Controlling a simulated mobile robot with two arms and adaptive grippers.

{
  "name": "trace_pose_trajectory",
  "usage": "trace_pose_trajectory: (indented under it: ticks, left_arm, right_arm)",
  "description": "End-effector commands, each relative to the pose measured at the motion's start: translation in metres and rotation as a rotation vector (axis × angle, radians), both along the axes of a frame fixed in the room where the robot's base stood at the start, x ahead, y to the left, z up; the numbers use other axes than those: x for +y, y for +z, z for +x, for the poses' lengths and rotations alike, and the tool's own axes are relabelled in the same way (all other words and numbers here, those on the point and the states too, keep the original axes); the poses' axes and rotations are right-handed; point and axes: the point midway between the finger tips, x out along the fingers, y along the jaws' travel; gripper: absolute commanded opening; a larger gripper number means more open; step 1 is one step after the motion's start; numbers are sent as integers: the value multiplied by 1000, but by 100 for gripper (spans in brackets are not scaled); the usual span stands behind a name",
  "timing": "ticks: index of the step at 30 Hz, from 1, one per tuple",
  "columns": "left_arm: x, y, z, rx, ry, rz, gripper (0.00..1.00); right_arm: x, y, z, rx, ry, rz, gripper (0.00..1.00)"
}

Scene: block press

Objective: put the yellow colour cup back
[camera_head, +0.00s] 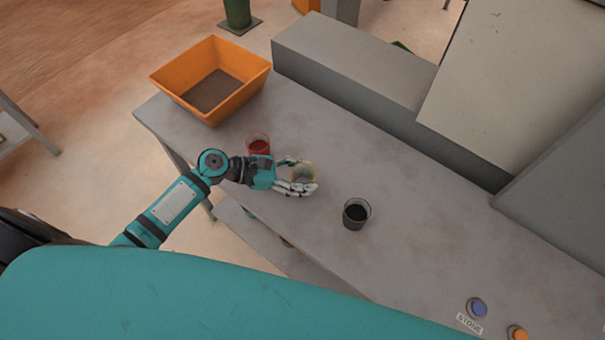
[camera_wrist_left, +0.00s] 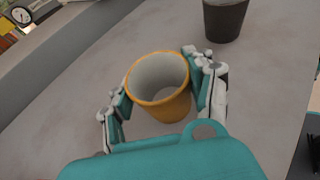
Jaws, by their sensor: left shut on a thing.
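The yellow colour cup (camera_wrist_left: 160,86) is between the fingers of my left gripper (camera_wrist_left: 158,98) in the left wrist view, with its open mouth toward the camera. Its inside looks pale and empty. In the head view the cup (camera_head: 303,172) shows partly behind the white fingers of my left gripper (camera_head: 298,184), over the grey table. My left gripper is shut on the cup. I cannot tell whether the cup touches the table. My right gripper is not in view.
A red cup (camera_head: 258,145) stands left of my gripper and a dark cup (camera_head: 356,214) stands to its right. An orange bin (camera_head: 211,80) is at the table's far left. Blue (camera_head: 478,307) and orange (camera_head: 517,333) buttons are at lower right. Grey blocks line the back.

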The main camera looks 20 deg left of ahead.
Motion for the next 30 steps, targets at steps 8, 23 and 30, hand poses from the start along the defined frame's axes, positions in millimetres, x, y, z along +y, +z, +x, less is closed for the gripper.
trace_pose_trajectory:
  ticks: [8, 23, 30]
  left_arm:
    - [0, -2, 0, 0, 0, 0, 74]
    - [15, 4, -8, 2, 0, 2, 78]
    - [58, 23, -29, 2, 0, 5, 78]
  right_arm:
    - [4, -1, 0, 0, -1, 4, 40]
    - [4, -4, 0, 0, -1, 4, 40]
    - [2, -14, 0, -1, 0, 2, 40]
